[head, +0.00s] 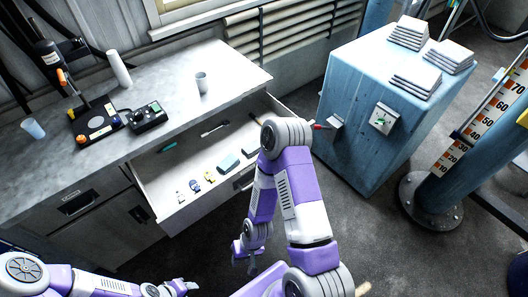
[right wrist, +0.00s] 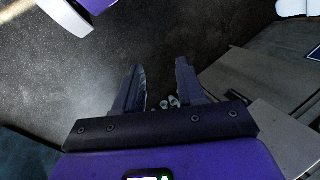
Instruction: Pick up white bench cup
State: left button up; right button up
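A small white-grey cup (head: 201,83) stands upright on the bench top (head: 175,85), near its back right part. A second, pale blue-white cup (head: 33,128) stands at the bench's left end. My right gripper (head: 246,266) hangs low in front of the open drawer, well away from both cups. In the right wrist view its fingers (right wrist: 160,88) are apart with nothing held between them, over dark floor. My left gripper (head: 188,287) is at the bottom left edge, far from the cups, and its finger opening is too small to judge. The right wrist view shows neither cup.
An open drawer (head: 170,203) with small items juts out below the bench. A tall white cylinder (head: 119,69), a black device (head: 147,117) and a stand (head: 95,122) occupy the bench's left half. A blue cabinet (head: 362,95) with white stacks stands right. Bench around the white-grey cup is clear.

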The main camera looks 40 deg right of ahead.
aim_at(202, 83)
jog(key=z, duration=0.9)
jog(key=k, duration=1.2)
jog(key=z, duration=1.3)
jog(key=i, duration=0.85)
jog(key=u, duration=0.6)
jog(key=i, duration=0.95)
jog(key=u, duration=1.2)
jog(key=i, duration=0.65)
